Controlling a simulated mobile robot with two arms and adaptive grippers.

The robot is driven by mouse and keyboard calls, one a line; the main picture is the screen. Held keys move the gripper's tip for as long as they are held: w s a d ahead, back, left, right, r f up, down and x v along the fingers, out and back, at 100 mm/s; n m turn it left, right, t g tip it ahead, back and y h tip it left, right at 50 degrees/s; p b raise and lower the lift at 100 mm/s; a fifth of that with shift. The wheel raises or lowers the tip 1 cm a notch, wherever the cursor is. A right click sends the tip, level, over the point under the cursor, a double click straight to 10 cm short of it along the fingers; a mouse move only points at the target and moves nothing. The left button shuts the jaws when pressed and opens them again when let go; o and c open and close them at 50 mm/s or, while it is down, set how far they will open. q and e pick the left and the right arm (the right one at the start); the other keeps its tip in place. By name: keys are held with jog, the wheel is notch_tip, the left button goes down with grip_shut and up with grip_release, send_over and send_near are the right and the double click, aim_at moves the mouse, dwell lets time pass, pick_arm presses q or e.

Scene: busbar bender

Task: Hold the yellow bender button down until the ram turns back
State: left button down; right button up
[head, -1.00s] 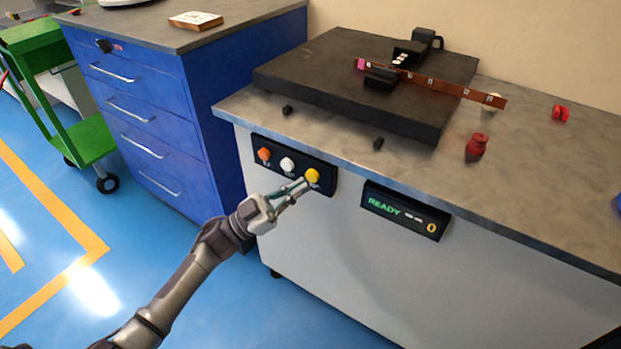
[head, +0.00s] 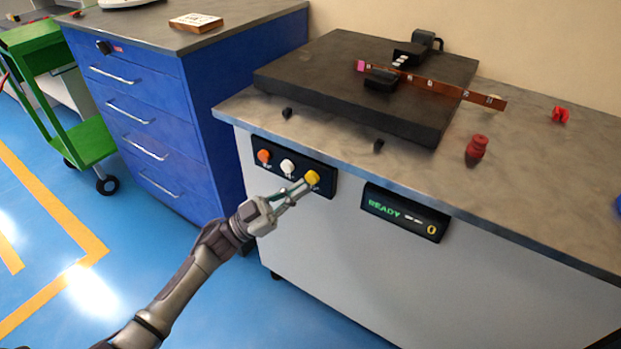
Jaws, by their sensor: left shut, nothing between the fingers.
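The yellow button (head: 313,177) is the rightmost of three on a black panel (head: 328,185) on the bench front. My left gripper (head: 303,185) is shut and empty, its fingertips at the yellow button's lower left; they look in contact, but I cannot tell whether it is pressed in. The bender (head: 350,80) is a dark plate on the bench top, with black blocks (head: 380,79) and a copper bar (head: 440,87) lying straight across them. The display (head: 405,212) reads READY in green and a yellow 0. My right gripper is not in view.
An orange button (head: 264,156) and a white button (head: 287,166) sit left of the yellow one. A red bottle-shaped piece (head: 476,148) and a small red part (head: 560,115) stand on the bench top. A blue drawer cabinet (head: 150,110) is on the left.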

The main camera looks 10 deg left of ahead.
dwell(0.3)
pick_arm(q)
jog(key=shift+w+d, duration=0.15)
jog(key=shift+w, duration=0.25)
jog(key=shift+w+d, duration=0.15)
jog(key=shift+w, duration=0.25)
dwell(2.4)
jog(key=shift+s+a+p, duration=0.3)
jog(key=shift+s, duration=0.5)
